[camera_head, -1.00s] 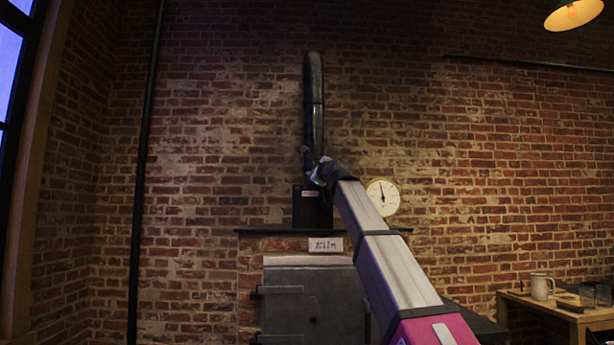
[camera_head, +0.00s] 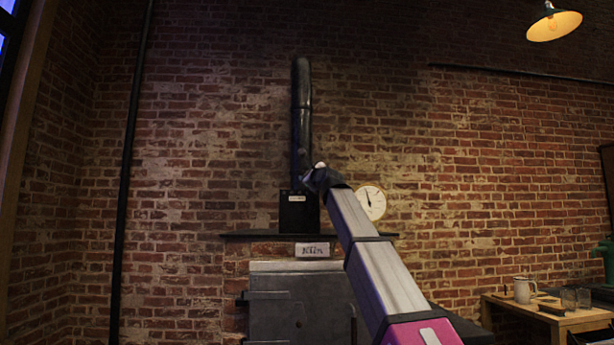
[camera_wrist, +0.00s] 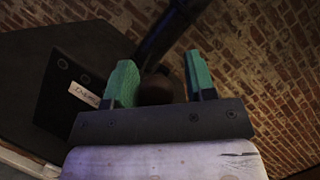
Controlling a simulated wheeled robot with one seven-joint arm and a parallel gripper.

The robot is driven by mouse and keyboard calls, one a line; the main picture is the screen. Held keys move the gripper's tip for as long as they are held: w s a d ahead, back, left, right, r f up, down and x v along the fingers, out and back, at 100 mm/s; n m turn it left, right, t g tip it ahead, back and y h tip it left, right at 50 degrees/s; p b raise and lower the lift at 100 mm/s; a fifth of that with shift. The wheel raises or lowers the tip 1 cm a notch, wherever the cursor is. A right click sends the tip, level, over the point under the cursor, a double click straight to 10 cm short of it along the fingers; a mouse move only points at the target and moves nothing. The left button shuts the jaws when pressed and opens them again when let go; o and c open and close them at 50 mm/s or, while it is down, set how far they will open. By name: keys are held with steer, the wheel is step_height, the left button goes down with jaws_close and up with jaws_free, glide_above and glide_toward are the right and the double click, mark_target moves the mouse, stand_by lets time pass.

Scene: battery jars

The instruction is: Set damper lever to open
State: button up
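The damper lever's dark round knob (camera_wrist: 156,90) appears between my gripper's green fingers (camera_wrist: 162,82) in the wrist view. The fingers stand apart, with a visible gap on the knob's right; whether the left finger touches it I cannot tell. A black box (camera_head: 298,212) with a small label stands on the kiln shelf below the flue pipe (camera_head: 302,105). A dark plate with a label (camera_wrist: 84,95) shows at left in the wrist view. My gripper (camera_head: 308,172) is small and dark beside the pipe's lower end in the head view; the lever's position is hidden there.
The kiln (camera_head: 300,305) with its "Kiln" sign (camera_head: 312,250) stands below the shelf (camera_head: 250,236). A round gauge (camera_head: 371,202) is right of my arm. A table (camera_head: 545,312) with a mug (camera_head: 522,290) is at right. Brick wall lies close behind.

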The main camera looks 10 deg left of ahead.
steer(key=shift+d, duration=0.1)
steer(key=v, duration=1)
steer(key=shift+s+d, duration=0.2)
steer(key=shift+s, duration=0.1)
steer(key=shift+f, duration=0.15)
